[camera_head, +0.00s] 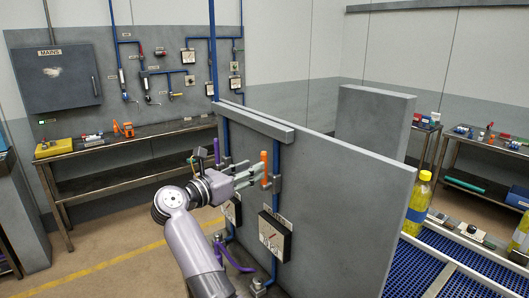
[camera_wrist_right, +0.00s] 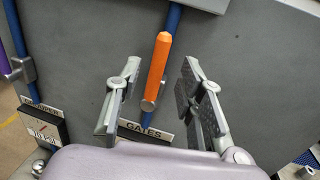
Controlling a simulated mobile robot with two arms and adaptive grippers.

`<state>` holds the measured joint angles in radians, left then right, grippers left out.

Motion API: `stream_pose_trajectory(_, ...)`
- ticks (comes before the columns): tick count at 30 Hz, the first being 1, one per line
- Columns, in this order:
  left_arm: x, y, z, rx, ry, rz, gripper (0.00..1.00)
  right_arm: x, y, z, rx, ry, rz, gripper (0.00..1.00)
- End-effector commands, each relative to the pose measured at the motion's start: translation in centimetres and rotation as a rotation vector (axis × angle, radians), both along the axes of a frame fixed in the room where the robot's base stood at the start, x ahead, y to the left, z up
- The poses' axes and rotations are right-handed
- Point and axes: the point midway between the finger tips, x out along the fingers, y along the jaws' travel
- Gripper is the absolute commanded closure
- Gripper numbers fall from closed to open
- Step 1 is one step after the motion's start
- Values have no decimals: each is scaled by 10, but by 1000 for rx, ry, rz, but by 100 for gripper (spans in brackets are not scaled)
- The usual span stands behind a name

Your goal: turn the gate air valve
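The gate air valve has an orange handle (camera_wrist_right: 158,68) on a blue pipe, above a label reading GATES (camera_wrist_right: 146,132). The handle lies roughly in line with the pipe, pointing up. It also shows in the head view, an orange handle (camera_head: 264,158) on the grey divider panel. My right gripper (camera_wrist_right: 160,85) is open, its two fingers apart on either side of the handle. In the wrist view I see gaps between handle and fingers, and no clear contact. In the head view my right gripper (camera_head: 258,172) is at the panel by the handle. My left gripper is not in view.
A purple-handled valve (camera_head: 217,150) stands left of the orange one. Gauge boxes (camera_head: 274,236) and a purple lever (camera_head: 236,259) sit below. The grey panel (camera_head: 345,210) blocks the right. A workbench (camera_head: 130,138) stands behind; a yellow bottle (camera_head: 417,204) is at right.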

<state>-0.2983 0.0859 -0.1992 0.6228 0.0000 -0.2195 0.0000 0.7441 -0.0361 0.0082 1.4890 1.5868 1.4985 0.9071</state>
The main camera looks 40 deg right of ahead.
Motion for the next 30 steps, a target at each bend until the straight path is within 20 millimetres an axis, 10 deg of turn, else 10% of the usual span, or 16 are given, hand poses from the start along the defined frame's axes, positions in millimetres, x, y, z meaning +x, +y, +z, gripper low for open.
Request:
stream_pose_trajectory(12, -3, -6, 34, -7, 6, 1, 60, 5, -59, 1, -1, 2, -1, 64)
stream_pose_trajectory(22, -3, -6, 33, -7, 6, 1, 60, 5, -62, -1, 0, 0, 0, 64)
stream_pose_trajectory(30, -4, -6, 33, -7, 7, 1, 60, 5, -61, -1, 0, 0, 0, 82)
